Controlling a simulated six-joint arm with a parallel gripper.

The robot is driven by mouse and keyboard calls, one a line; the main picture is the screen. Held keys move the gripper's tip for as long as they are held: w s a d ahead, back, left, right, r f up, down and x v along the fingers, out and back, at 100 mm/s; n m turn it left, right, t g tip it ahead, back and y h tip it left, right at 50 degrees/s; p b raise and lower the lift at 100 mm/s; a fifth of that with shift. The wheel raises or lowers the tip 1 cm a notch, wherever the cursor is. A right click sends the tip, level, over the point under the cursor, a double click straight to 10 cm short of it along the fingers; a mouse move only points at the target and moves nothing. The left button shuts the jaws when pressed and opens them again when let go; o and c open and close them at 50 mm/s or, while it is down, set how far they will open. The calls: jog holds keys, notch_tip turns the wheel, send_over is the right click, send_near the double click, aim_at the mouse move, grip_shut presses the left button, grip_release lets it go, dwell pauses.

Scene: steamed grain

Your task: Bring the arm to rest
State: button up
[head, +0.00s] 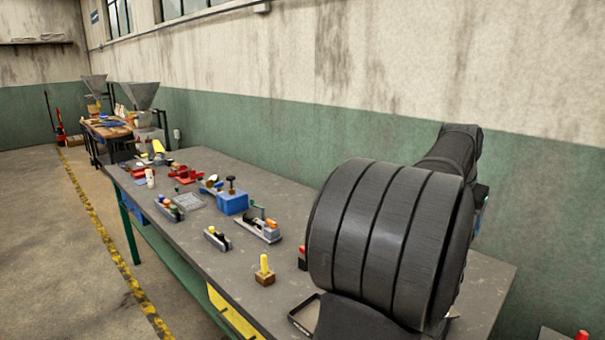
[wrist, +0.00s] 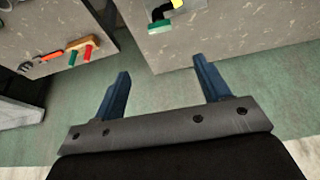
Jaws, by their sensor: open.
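My gripper (wrist: 162,64) shows in the wrist view with its two blue fingers wide apart and nothing between them. Beyond the fingers are the green lower wall and the grey worktop edges, and the fingers touch nothing that I can see. In the head view my black arm is folded up large over the right part of the grey workbench (head: 289,215). The gripper itself is mostly hidden behind the arm there.
A blue block (head: 232,203), a grey clamp-like tool (head: 262,232) and a wooden block with a yellow peg (head: 264,272) stand on the bench. In the wrist view a wooden piece with red and green pegs (wrist: 83,45) lies at upper left. The air around the fingers is clear.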

jog(key=x, duration=1.7)
jog(key=shift+r+n+t, duration=0.25)
jog(key=shift+n+t, duration=0.05)
jog(key=shift+n, duration=0.3)
jog(key=v, duration=1.7)
jog(key=shift+w+d+f+m+g+h, duration=0.15)
jog(key=shift+w+d+f+m+g, duration=0.6)
jog(key=shift+f+m, duration=1.25)
jog(key=shift+w+d+f+m+g+h, duration=0.2)
jog(key=shift+w+d+f+m+g, duration=0.65)
jog(key=shift+f, duration=1.8)
jog(key=shift+w+d+f+m+g+h, duration=0.2)
jog(key=shift+w+d+f+m, duration=0.5)
jog(key=shift+f+m, duration=1.45)
jog(key=shift+w+a+f, duration=0.15)
jog(key=shift+w+a, duration=0.1)
jog(key=s+a+r+n+t, duration=0.1)
jog(key=s+r+n, duration=0.1)
jog(key=r+n, duration=0.2)
jog(key=s+a+r+n+t+y, duration=0.1)
jog(key=r+n, duration=0.3)
jog(key=r, duration=0.4)
jog(key=shift+s+a+t, duration=0.45)
jog(key=shift+s+t, duration=0.05)
jog(key=shift+s, duration=0.1)
